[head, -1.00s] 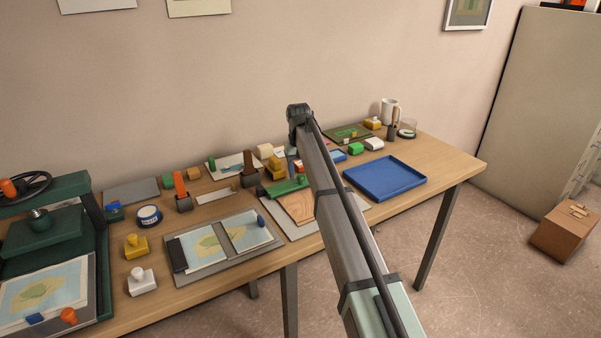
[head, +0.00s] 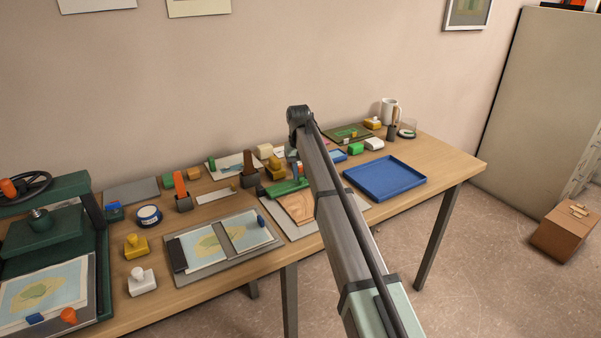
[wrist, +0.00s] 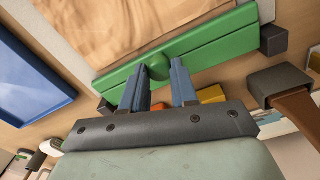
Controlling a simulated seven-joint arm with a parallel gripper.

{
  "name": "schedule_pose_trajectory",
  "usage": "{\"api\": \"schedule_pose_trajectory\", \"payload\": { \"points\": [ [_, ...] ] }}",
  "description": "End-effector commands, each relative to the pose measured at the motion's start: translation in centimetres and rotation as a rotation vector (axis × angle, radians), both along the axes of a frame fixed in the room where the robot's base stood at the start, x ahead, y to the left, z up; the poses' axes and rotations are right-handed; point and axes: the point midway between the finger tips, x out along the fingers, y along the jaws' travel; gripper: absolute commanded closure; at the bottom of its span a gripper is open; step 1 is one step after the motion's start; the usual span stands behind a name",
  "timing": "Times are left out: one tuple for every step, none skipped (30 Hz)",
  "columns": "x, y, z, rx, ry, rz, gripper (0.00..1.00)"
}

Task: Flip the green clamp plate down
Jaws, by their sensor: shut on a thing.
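The green clamp plate (head: 284,188) is a long bar at the back edge of a board with a wood-grain sheet (head: 297,207) in the head view, partly behind my arm. In the wrist view the green clamp plate (wrist: 215,43) runs across the top, with a rounded green knob on its near side. My gripper (wrist: 162,74) has its two blue-grey fingers on either side of that knob, shut on it. In the head view my arm hides most of the gripper. The plate's exact tilt cannot be told.
A blue tray (head: 385,179) lies right of the board, and it shows at the left of the wrist view (wrist: 25,80). A brown-handled stamp (head: 249,168) in a dark holder stands close behind the plate's left end. A map board (head: 185,278) lies to the left.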

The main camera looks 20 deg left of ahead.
Motion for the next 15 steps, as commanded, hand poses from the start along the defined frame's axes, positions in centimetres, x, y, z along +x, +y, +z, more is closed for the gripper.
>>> {"api": "schedule_pose_trajectory", "payload": {
  "points": [
    [-0.06,0.03,0.00,0.002,-0.001,0.001,1.00],
    [-0.13,-0.03,-0.04,0.005,-0.004,0.000,1.00],
    [-0.29,-0.14,-0.13,0.014,-0.012,0.001,1.00],
    [-0.38,-0.22,-0.21,0.023,-0.021,0.001,1.00],
    [-0.49,-0.30,-0.29,0.032,-0.031,0.000,1.00],
    [-0.56,-0.38,-0.37,0.046,-0.044,0.001,1.00],
    [-0.59,-0.42,-0.43,0.055,-0.053,0.001,1.00],
    [-0.62,-0.44,-0.48,0.062,-0.060,0.000,1.00],
    [-0.61,-0.45,-0.52,0.070,-0.070,0.001,1.00],
    [-0.60,-0.45,-0.54,0.074,-0.073,0.001,1.00],
    [-0.58,-0.44,-0.55,0.078,-0.076,0.001,1.00],
    [-0.55,-0.41,-0.57,0.079,-0.078,0.001,1.00],
    [-0.53,-0.40,-0.57,0.080,-0.077,0.001,1.00],
    [-0.51,-0.38,-0.57,0.080,-0.077,0.001,1.00],
    [-0.52,-0.40,-0.59,0.079,-0.076,0.001,1.00]
  ]
}}
